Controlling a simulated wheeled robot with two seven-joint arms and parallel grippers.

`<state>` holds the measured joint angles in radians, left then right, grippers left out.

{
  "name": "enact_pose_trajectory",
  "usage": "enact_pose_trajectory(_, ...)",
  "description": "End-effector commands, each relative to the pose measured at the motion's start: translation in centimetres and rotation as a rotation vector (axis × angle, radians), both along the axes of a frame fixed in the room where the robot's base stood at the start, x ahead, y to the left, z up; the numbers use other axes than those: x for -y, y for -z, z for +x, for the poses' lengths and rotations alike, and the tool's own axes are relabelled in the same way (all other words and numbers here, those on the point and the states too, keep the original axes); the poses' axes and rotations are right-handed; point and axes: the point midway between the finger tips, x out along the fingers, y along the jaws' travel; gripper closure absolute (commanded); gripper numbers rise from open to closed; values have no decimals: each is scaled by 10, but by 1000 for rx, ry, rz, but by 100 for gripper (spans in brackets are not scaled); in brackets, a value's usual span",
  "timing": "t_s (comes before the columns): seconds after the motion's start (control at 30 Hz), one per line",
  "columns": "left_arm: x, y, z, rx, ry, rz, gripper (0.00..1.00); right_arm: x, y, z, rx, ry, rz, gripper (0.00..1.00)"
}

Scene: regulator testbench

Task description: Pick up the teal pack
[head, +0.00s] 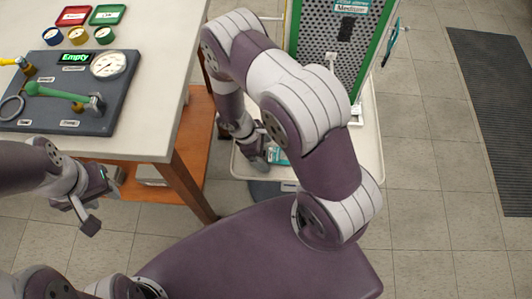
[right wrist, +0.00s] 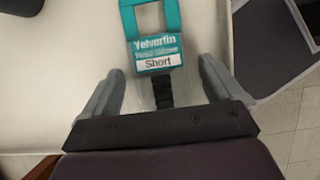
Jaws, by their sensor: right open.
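The teal pack (right wrist: 158,45) lies on a pale tray in the right wrist view, with a looped handle at its far end, a label reading "Short" and a dark strap toward me. My right gripper (right wrist: 161,72) is open, its fingers on either side of the strap and the pack's near end, not closed on it. In the head view a teal bit of the pack (head: 279,153) shows beside my right gripper (head: 260,160); my arm hides the rest. My left gripper (head: 99,206) is open and empty beside the workbench.
A green-framed pegboard (head: 330,50) stands behind the pale tray (head: 372,140). A dark floor mat (head: 490,110) lies at right, with clear tiles before it.

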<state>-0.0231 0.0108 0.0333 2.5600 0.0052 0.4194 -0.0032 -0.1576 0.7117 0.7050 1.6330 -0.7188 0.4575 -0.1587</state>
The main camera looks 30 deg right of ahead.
Motion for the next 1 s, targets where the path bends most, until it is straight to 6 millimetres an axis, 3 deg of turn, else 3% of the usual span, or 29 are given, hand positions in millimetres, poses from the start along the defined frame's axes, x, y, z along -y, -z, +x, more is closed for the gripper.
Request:
enact_pose_trajectory(0.2,0,1,0,0,0,0,61,0,1,0,0,0,0,6)
enact_pose_trajectory(0.37,0,1,0,0,0,0,61,0,1,0,0,0,0,58)
enact_pose_trajectory(0.4,0,1,0,0,0,0,61,0,1,0,0,0,0,65)
enact_pose_trajectory(0.53,0,1,0,0,0,0,61,0,1,0,-1,0,0,67)
enact_pose_trajectory(0.57,0,1,0,0,0,0,61,0,1,0,-1,0,0,71)
enact_pose_trajectory(0.8,0,0,0,0,0,0,61,0,-1,0,-1,0,0,72)
enact_pose_trajectory(1.0,0,-8,0,0,0,0,61,0,-26,0,2,1,1,72)
